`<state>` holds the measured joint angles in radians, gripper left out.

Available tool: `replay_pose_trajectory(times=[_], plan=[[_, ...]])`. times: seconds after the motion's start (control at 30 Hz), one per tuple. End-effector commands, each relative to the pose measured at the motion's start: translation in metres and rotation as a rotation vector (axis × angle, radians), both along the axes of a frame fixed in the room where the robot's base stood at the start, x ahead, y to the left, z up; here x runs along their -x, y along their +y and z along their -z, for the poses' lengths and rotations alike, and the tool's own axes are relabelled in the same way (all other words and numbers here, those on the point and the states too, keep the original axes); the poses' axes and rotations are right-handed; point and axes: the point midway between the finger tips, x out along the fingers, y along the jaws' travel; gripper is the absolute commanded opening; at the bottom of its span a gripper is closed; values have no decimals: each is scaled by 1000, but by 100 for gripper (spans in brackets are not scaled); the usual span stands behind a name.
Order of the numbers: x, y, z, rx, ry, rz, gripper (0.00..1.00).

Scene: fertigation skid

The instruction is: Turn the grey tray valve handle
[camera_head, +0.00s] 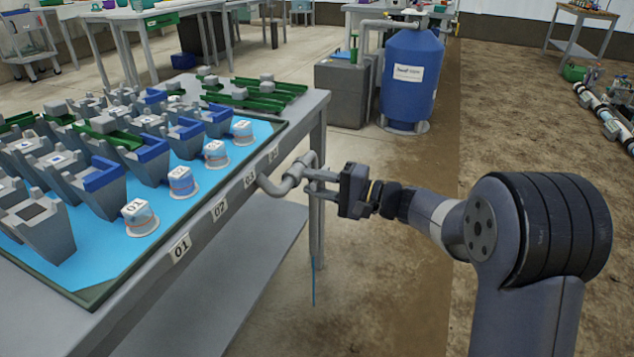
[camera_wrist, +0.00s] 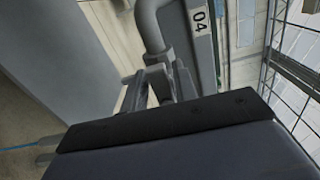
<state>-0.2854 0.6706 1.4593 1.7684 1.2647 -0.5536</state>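The grey tray valve (camera_head: 290,181) is on a grey pipe that comes out of the tray table's edge near label 03. It also shows in the wrist view as a grey pipe with an elbow (camera_wrist: 150,38). My gripper (camera_head: 317,183) is at the valve's outer end, coming from the right. In the wrist view my gripper (camera_wrist: 160,88) has its two fingers apart, with a small grey part of the valve between them. The handle is mostly hidden by the fingers, and I cannot tell whether they touch it.
The table (camera_head: 215,212) holds a blue tray liner (camera_head: 205,178) with several grey pots and white-lidded cups. A thin blue line (camera_head: 313,282) hangs below the valve. A blue tank (camera_head: 409,85) stands behind.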

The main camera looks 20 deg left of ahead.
Motion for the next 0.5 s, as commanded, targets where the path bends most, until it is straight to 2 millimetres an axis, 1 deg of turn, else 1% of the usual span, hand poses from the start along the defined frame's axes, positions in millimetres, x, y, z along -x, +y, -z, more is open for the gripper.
replay_pose_trajectory(times=[0.03,0.1,0.13,0.37,0.5], plan=[[0,0,0,0,0,0,32],[0,0,0,-1,0,0,38],[0,0,0,-1,-1,1,38],[0,-1,-1,-1,-1,1,38],[0,-14,-2,0,0,4,38]])
